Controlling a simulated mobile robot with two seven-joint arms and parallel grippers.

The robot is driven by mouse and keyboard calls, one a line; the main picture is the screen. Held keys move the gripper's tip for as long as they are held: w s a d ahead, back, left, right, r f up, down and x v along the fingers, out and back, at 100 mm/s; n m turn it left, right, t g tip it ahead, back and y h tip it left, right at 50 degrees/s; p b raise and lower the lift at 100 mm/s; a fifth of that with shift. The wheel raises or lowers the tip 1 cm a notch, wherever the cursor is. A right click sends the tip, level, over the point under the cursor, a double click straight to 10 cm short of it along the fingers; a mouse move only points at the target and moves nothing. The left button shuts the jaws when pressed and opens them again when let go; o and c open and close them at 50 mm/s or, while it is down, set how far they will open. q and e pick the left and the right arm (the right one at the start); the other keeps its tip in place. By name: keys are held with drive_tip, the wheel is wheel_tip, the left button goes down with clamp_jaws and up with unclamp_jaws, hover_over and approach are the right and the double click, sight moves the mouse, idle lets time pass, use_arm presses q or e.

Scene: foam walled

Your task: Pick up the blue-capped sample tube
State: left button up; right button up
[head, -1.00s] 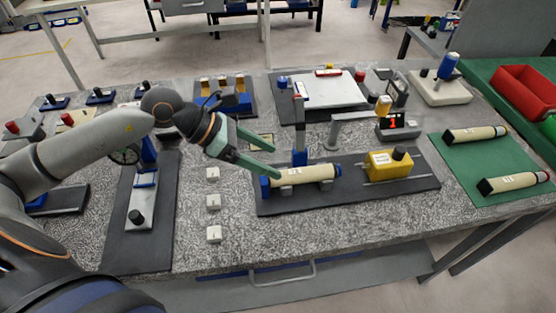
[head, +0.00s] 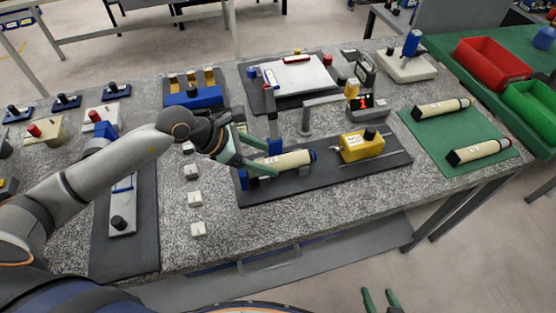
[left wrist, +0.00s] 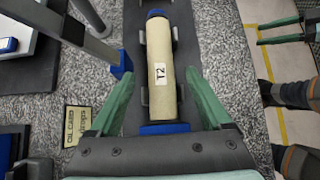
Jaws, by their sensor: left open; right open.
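The cream sample tube (head: 285,161) lies on its side in a fixture on a dark mat, with a blue end at its right. In the left wrist view the tube (left wrist: 162,90) carries a label reading T2, with blue at its far and near ends. My left gripper (head: 272,159) is open, with its green fingers around the tube's left part. In the left wrist view one finger is on each side of the tube, with small gaps visible. Whether the fingers reach down to its level is unclear. My right gripper (head: 380,297) is open and empty at the bottom, off the table.
A yellow block (head: 361,147) with a black knob sits right of the tube on the same mat. A grey post with an arm (head: 306,117) stands behind it. Two more tubes (head: 442,109) lie on a green mat (head: 430,136). White cubes (head: 194,200) stand to the left.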

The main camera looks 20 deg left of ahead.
sight(273, 160)
use_arm(q)
drive_tip(key=shift+x, duration=1.65)
drive_tip(key=shift+d, duration=0.1)
clamp_jaws()
drive_tip(key=shift+r, duration=0.15)
